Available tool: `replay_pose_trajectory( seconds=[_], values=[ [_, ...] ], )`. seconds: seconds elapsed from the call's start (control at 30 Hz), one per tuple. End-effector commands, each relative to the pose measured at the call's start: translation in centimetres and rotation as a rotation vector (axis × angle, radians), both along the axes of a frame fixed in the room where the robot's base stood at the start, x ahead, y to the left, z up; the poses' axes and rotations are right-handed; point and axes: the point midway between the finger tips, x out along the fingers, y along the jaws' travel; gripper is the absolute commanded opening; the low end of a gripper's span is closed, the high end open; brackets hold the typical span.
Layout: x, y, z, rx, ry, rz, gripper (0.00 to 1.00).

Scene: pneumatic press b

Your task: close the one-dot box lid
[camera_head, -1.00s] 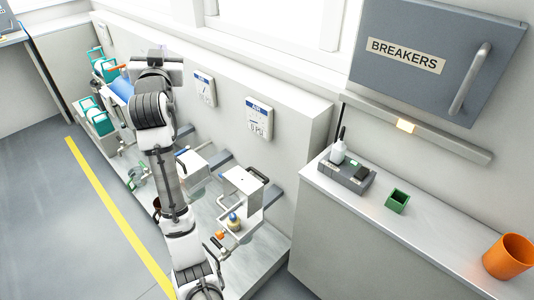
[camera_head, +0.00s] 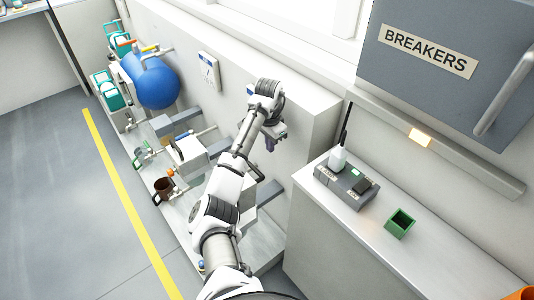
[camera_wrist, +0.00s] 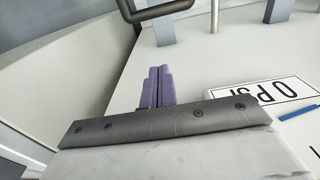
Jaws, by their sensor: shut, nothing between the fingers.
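My gripper (camera_head: 270,143) is raised in front of the low wall panel, near the middle of the head view. Its purple fingers (camera_wrist: 157,86) are together and empty in the wrist view. A white box (camera_head: 189,150) sits on the grey bench, left of my arm; I cannot make out dots on it. A second white box is hidden behind my arm in the head view. A dark bar handle (camera_wrist: 158,10) shows at the top of the wrist view, beyond the fingertips and apart from them. I cannot tell which box has one dot.
The right counter holds a grey device (camera_head: 345,184) and a green cup (camera_head: 400,223).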

Motion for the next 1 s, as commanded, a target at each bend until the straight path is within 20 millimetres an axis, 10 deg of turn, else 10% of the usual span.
replay_pose_trajectory(
  seconds=[0.47, 1.0],
  values=[
    [0.2, -0.2, -9.4, 0.0, 0.0, 0.003, 0.0],
    [-2.0, 2.8, -8.0, -0.002, -0.005, 0.002, 0.0]
  ],
)
